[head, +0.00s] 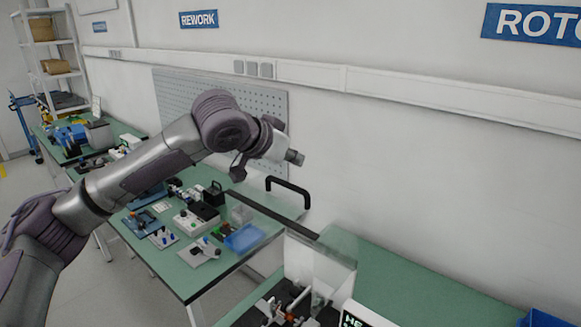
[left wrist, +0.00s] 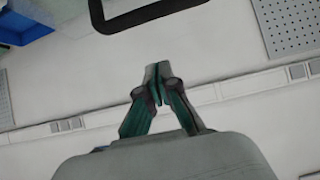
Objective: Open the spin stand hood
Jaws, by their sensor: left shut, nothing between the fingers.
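The spin stand hood (head: 325,262) is a clear panelled cover at the bottom centre of the head view. A dark bar (head: 270,213) runs along its upper edge, with a black U-shaped handle (head: 288,182) beyond it. How far the hood is open is hard to tell. My left gripper (head: 296,157) is above the handle and apart from it. The left wrist view shows its fingertips (left wrist: 158,76) together and empty, pointing toward the wall, with the black handle (left wrist: 146,22) at the top edge. My right gripper is not in view.
Parts of the stand (head: 290,302) and a white screened box (head: 362,316) are at the bottom. Left of them, a green bench (head: 180,272) carries tools and a blue tray (head: 244,238). The green bench top at right (head: 420,285) is mostly clear. A pegboard (head: 180,92) hangs behind.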

